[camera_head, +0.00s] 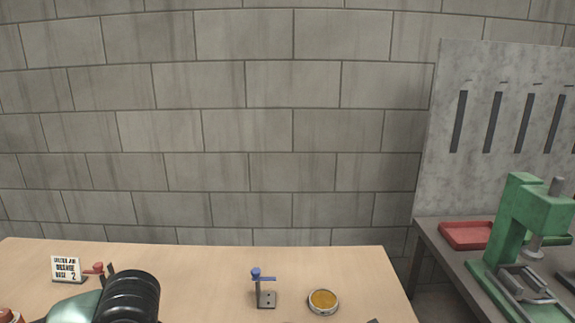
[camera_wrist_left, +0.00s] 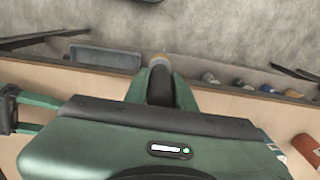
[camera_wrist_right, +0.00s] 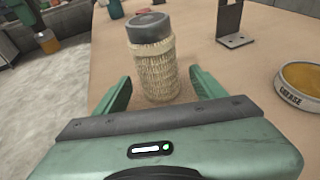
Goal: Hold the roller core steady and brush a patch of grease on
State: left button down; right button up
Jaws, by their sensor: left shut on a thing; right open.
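A woven tan cylinder with a dark grey top (camera_wrist_right: 155,65), apparently the roller core, stands upright on the table in the right wrist view. My right gripper (camera_wrist_right: 158,92) is open, its fingers at either side of the cylinder's lower part in that view; I cannot tell whether they touch it. A round tin of amber grease (camera_wrist_right: 305,82) sits to its right; the tin also shows in the head view (camera_head: 323,301). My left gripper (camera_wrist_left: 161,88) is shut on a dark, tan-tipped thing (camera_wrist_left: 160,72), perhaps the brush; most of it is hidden.
A small sign (camera_head: 66,269) stands at the left. A green press (camera_head: 530,225) and red tray (camera_head: 467,235) are on the right bench. The table's back middle is clear.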

jog(key=shift+x, duration=1.3)
jog(key=shift+r, duration=0.15)
jog(key=c, duration=0.9)
jog(key=shift+c, duration=0.2)
